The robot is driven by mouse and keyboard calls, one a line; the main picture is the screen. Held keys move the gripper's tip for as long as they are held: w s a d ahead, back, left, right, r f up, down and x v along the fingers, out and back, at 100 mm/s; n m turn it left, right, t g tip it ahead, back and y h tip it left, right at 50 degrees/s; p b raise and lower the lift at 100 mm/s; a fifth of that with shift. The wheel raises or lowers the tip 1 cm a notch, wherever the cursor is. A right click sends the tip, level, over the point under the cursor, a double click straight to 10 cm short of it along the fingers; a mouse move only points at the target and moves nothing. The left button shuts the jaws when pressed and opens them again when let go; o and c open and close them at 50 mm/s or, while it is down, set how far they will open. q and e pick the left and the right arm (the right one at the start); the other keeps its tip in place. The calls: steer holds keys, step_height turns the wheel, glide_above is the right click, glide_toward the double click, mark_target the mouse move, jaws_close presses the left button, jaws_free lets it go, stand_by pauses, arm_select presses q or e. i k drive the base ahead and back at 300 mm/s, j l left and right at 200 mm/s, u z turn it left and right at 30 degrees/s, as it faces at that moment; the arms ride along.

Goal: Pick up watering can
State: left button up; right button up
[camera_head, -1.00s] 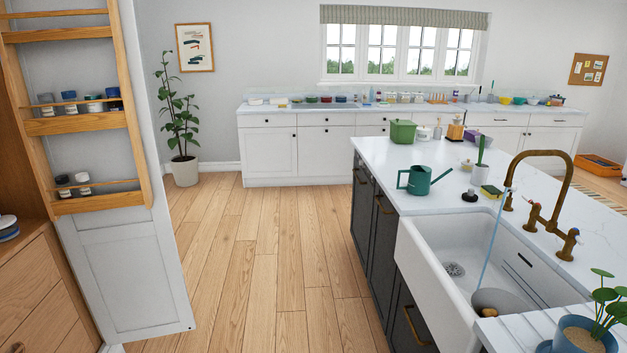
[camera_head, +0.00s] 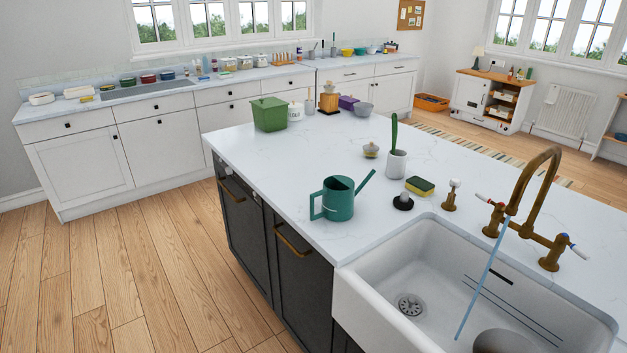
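The watering can (camera_head: 339,198) is teal green and stands upright on the white top of the kitchen island (camera_head: 270,165), near its front left edge. Its handle is on the left and its spout points up to the right. It is fully visible and nothing touches it from above. Neither of my grippers shows in the head view.
A white sink (camera_head: 400,270) with a brass tap (camera_head: 535,195) and running water lies right of the can. A white pot with a cactus (camera_head: 396,163), a sponge (camera_head: 420,186) and a green container (camera_head: 269,114) stand on the island. The wooden floor (camera_head: 130,270) at left is clear.

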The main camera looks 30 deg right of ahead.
mark_target(338, 193)
steer(key=i+j+z, duration=0.1)
steer(key=i+z, duration=0.3)
steer(key=i+j+z, duration=0.15)
steer(key=i+z, duration=0.25)
steer(key=i+j+z, duration=0.55)
steer(key=z, duration=0.25)
steer(key=i+j+z, duration=0.2)
steer(key=j+z, duration=0.2)
steer(key=j, duration=0.2)
